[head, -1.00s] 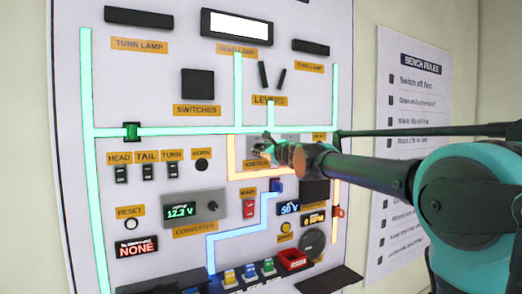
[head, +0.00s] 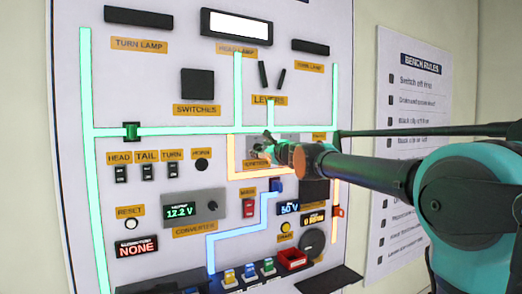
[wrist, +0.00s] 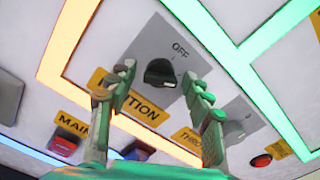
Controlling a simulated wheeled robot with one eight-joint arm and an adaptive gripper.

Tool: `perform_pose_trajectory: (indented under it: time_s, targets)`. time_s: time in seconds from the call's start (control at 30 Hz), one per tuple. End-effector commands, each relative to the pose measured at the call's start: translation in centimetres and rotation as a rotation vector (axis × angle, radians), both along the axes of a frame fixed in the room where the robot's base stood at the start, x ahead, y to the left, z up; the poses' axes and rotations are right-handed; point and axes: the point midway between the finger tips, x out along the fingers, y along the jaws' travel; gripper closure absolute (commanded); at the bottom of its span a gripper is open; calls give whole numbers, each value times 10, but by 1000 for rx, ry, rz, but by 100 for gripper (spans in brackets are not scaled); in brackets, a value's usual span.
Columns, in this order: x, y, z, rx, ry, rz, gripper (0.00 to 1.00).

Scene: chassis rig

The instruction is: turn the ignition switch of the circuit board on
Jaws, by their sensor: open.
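The ignition switch is a black rotary knob (wrist: 160,73) on a grey plate marked OFF in the wrist view. A yellow label (wrist: 137,103) ending in "ITION" sits under the plate, partly hidden by a finger. I cannot tell how far the fingertips are from the plate. In the head view my gripper (head: 265,148) is in front of the ignition area and hides the knob.
The circuit board (head: 75,150) stands upright against the wall. A grey throttle plate with a dark knob (wrist: 233,130) is right of my gripper in the wrist view. A red main switch (wrist: 63,146) is lower left. A bench rules sheet (head: 410,130) hangs right of the board.

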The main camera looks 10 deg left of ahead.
Motion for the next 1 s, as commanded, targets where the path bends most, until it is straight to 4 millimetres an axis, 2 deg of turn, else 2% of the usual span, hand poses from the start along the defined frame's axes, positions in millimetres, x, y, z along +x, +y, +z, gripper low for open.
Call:
perform_pose_trajectory:
  time_s: [0.23,0.7,1.0]
  targets:
    - [-17,-12,0,0,0,-1,50]
    - [-84,-58,0,0,0,-2,50]
    - [-99,-67,0,0,0,0,50]
